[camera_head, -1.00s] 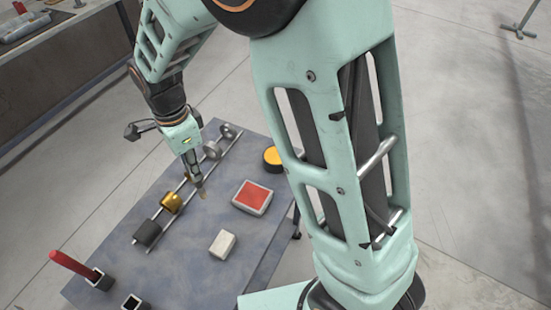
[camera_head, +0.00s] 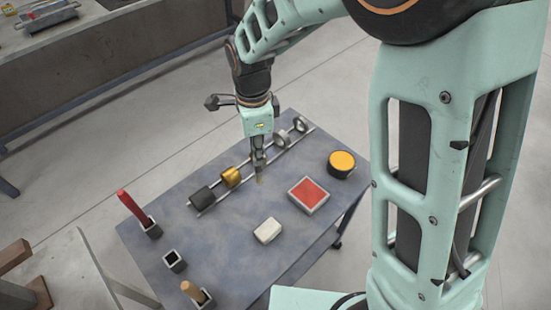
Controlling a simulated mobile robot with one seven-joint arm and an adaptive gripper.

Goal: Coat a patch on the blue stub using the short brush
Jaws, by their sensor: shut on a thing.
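My gripper (camera_head: 258,165) points down over the blue-grey table and is shut on a slim tool, the short brush by its look; only its tan tip (camera_head: 259,181) shows below the jaws. The tip is just in front of the two-rail rack (camera_head: 210,206), to the right of the gold stub (camera_head: 231,177). I cannot tell whether the tip touches anything. A black stub (camera_head: 203,199) sits left of the gold one. Grey round pieces (camera_head: 280,141) sit toward the far end. No blue stub can be made out; the gripper hides part of the rack.
A shallow tray with a red surface (camera_head: 308,194), a white block (camera_head: 267,230) and a black pot with yellow top (camera_head: 341,163) stand to the right. Holders at front left carry a red handle (camera_head: 132,207) and a wooden handle (camera_head: 192,291); the holder between (camera_head: 175,260) is empty.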

